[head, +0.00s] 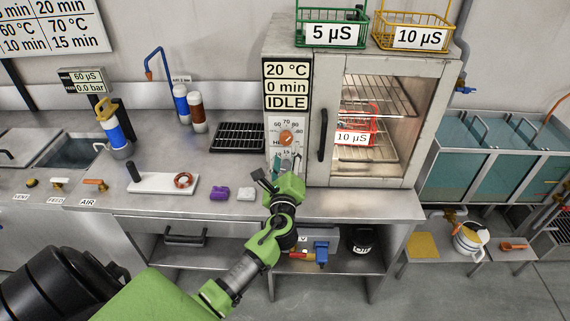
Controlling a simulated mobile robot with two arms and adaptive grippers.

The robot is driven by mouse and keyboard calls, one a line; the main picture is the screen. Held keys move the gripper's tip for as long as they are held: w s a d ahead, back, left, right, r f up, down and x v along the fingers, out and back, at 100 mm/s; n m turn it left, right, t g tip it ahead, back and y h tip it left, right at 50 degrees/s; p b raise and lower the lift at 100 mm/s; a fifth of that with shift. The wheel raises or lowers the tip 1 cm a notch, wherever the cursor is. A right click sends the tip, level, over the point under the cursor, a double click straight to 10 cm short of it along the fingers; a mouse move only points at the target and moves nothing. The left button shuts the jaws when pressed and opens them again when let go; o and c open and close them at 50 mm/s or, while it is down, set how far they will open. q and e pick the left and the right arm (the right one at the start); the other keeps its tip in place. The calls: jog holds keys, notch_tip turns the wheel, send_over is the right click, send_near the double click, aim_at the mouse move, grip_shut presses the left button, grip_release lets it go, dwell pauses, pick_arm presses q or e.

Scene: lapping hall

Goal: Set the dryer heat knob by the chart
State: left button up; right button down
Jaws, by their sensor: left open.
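The dryer (426,110) stands on the bench, its lit chamber visible behind the door window. Its display (287,86) reads 20 °C, 0 min, IDLE. The orange heat knob (286,138) sits on the white dial panel below, its numbered scale around it. A lower dial on that panel is partly covered by my gripper. My left gripper (273,178) is open and empty, low in front of the panel and below the heat knob, apart from that knob. The chart (50,27) at the upper left is cut off; it shows 60 °C, 70 °C and several minute values. My right gripper is not in view.
A red basket (358,131) tagged 10 µS sits inside the dryer. Green (333,29) and yellow (413,30) baskets stand on top. The dryer's black door handle (322,135) is just right of the panel. Purple (219,193) and white (246,194) blocks lie left of my gripper.

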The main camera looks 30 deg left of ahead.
pick_arm(q)
jog(key=shift+v, duration=1.8)
